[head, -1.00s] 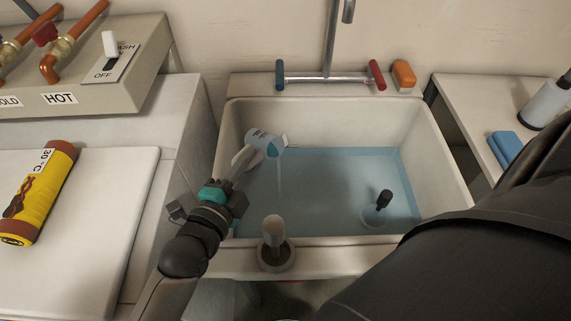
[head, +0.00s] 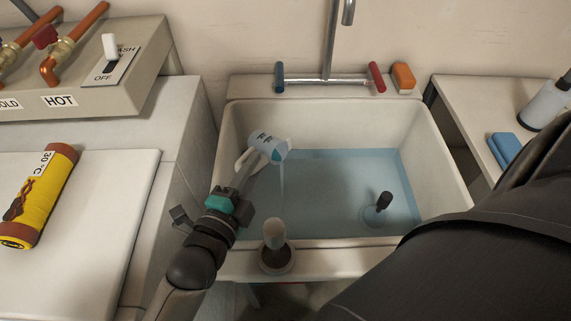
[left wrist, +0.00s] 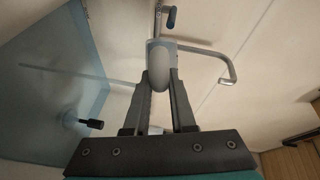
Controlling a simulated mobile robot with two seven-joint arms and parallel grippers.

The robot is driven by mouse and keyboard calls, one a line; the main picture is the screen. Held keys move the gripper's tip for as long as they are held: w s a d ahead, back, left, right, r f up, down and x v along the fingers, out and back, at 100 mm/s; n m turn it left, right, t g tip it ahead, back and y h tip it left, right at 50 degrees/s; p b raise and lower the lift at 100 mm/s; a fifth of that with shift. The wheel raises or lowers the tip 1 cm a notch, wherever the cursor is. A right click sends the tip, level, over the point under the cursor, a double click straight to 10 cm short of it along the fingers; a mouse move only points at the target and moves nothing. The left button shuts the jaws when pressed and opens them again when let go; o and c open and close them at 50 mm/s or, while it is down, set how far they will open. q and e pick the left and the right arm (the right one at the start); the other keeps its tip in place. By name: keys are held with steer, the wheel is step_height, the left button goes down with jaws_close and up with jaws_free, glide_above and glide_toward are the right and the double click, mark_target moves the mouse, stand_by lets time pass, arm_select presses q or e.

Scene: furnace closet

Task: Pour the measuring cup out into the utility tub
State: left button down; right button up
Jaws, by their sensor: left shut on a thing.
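Bluish water covers the tub's floor. My left gripper (head: 243,178) is shut on the cup and holds it above the water. My right gripper is not in view.
A black-handled stopper (head: 384,201) stands in the water. A pale knob on a dark round base (head: 275,245) is at the front rim. The faucet (head: 328,80) and an orange block (head: 403,75) are behind. A yellow cylinder (head: 38,195) lies left.

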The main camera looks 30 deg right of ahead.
mark_target(254, 148)
arm_select(q)
steer(key=shift+s+d+r+m+t, duration=0.15)
steer(key=shift+s+m+t, duration=0.15)
steer(key=shift+m, duration=0.6)
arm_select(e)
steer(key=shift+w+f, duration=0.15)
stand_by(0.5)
